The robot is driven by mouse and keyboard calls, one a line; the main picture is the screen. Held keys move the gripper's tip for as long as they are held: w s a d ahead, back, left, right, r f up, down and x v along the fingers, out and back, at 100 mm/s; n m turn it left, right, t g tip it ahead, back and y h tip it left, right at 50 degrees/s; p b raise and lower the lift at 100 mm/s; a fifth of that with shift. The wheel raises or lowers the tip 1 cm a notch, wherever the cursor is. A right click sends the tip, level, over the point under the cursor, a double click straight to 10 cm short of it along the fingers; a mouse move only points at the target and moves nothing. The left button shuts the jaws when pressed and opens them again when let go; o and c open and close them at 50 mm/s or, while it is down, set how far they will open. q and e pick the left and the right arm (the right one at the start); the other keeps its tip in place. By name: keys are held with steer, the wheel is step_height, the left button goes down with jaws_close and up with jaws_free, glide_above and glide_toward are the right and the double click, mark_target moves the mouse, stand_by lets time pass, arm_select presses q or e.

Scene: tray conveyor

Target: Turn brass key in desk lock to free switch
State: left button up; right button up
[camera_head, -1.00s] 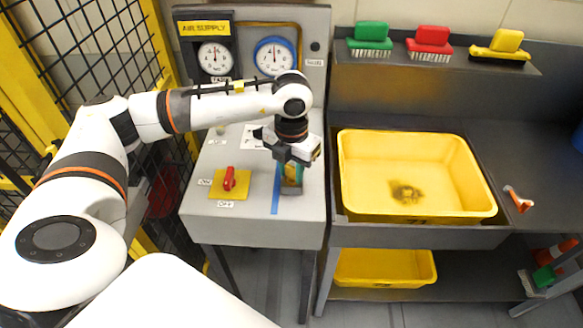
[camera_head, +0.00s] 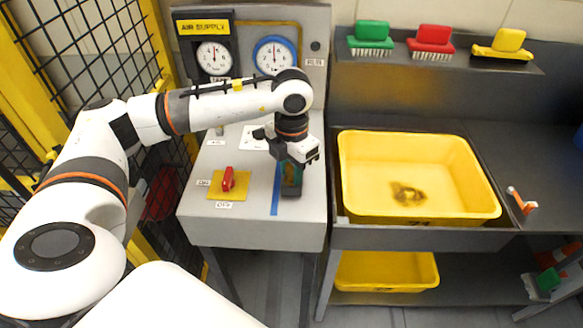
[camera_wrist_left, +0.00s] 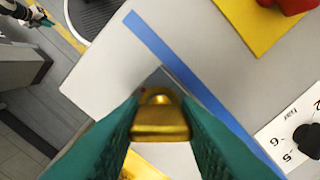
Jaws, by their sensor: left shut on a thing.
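My left gripper (camera_head: 290,178) points down over the right part of the grey desk (camera_head: 250,222). In the left wrist view its two green finger pads are shut on the brass key (camera_wrist_left: 160,122), whose rounded, ring-like end shows between them. The fingers hide most of the key, and the lock under it is not clear. The switch (camera_head: 228,179) is a red handle on a yellow plate, to the left of my gripper, between ON and OFF labels. My right gripper (camera_wrist_left: 42,18) seems to show small in the wrist view's upper left corner, its opening unclear.
Blue tape (camera_head: 276,190) runs along the desk beside the gripper. Two gauges (camera_head: 274,55) stand on the panel behind. A yellow bin (camera_head: 420,205) stands in the bench to the right. A mesh fence with yellow posts (camera_head: 155,40) borders the left.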

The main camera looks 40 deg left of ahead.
arm_select(q)
steer(key=shift+m+b, duration=0.9)
steer(key=shift+m, duration=0.5)
steer(key=shift+f+m+b, duration=0.1)
steer(key=shift+m+b, duration=0.55)
steer(key=shift+m, duration=0.85)
steer(key=shift+b, duration=0.35)
steer(key=shift+m+b, duration=0.8)
steer(key=shift+m, duration=0.7)
steer(key=o, duration=1.2)
steer(key=shift+c, duration=0.2)
